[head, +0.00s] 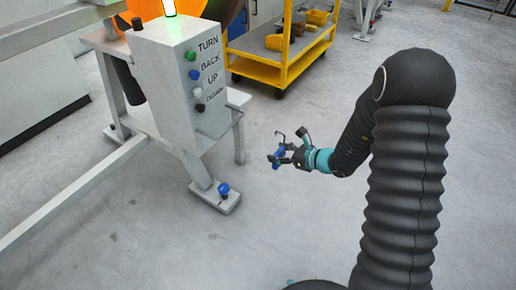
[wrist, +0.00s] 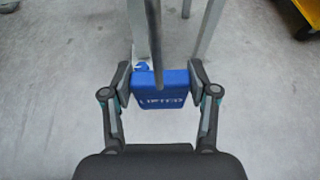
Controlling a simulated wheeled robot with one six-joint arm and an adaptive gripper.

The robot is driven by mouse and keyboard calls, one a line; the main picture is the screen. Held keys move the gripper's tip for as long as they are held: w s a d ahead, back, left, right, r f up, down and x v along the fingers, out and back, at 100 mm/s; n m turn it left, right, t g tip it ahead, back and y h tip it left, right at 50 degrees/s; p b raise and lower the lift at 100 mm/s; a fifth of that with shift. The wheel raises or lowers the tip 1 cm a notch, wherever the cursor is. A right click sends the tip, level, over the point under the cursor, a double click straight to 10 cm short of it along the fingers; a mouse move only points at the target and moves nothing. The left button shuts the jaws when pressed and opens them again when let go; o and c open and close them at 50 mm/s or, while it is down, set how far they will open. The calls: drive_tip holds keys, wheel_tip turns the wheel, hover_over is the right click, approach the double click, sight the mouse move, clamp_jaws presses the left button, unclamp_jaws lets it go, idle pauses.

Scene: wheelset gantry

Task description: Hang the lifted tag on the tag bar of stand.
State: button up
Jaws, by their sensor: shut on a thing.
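My gripper (head: 277,158) is shut on the blue lifted tag (wrist: 165,90), which also shows small in the head view (head: 279,152). The fingers press its left and right sides in the wrist view, and white lettering shows on its face. A thin dark hook rises above the tag in the head view; its rod crosses in front of the tag in the wrist view. The grey stand (head: 180,125) is left of my gripper, apart from it, with a box bearing buttons marked TURN, BACK, UP and DOWN. I cannot make out the tag bar.
A blue knob (head: 223,188) sits on the stand's front foot. A long pale rail (head: 75,195) runs from the stand to the lower left. A yellow cart (head: 275,62) with bins stands at the back. The floor around my gripper is clear.

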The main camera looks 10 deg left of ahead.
drive_tip(key=w+a+r, duration=0.1)
drive_tip(key=w+a, duration=0.1)
drive_tip(key=a, duration=1.3)
drive_tip(key=shift+r+n+y, duration=0.15)
drive_tip(key=shift+n+y, duration=0.15)
idle(0.4)
idle(0.3)
drive_tip(key=o, duration=1.2)
